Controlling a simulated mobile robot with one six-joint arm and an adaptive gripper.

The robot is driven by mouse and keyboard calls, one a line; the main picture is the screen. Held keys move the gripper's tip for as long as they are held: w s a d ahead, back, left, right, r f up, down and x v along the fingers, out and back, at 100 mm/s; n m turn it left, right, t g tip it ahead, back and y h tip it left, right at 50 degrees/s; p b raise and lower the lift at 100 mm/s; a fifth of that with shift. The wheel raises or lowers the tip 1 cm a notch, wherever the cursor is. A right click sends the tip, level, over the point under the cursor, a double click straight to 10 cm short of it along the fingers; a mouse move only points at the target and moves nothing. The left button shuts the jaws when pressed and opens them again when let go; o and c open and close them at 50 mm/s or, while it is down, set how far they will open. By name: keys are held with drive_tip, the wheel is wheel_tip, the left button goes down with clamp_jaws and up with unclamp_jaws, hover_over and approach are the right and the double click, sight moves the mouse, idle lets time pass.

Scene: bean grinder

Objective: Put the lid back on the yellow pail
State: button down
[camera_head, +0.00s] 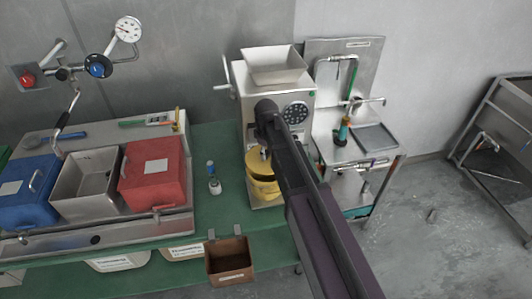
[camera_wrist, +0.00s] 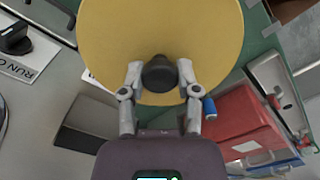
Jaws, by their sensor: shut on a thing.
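The lid (camera_wrist: 160,25) is a wide yellow disc with a dark round knob (camera_wrist: 158,73). In the wrist view the two fingers of my gripper (camera_wrist: 158,68) are closed around the knob from both sides. The yellow pail (camera_head: 264,188) stands under the bean grinder (camera_head: 272,95) in the head view. My arm crosses in front of it and hides its right part. A yellow top shows at the pail's upper edge, close below my arm's end. I cannot tell whether the lid touches the pail's rim or is just above it.
A small blue-capped bottle (camera_head: 214,182) stands on the green bench (camera_head: 212,142) left of the pail. A red box (camera_head: 153,176), an open steel bin (camera_head: 88,187) and a blue box (camera_head: 28,192) stand further left. A brown bin (camera_head: 229,262) hangs at the front edge.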

drive_tip(key=shift+f+b, duration=1.3)
drive_tip(key=shift+f, duration=0.25)
drive_tip(key=shift+f, duration=0.2)
idle(1.2)
idle(0.4)
drive_tip(key=shift+c, duration=1.3)
unclamp_jaws()
drive_tip(key=shift+o, duration=1.3)
drive_tip(key=shift+r, duration=0.2)
drive_tip(key=shift+r+p, duration=3.35)
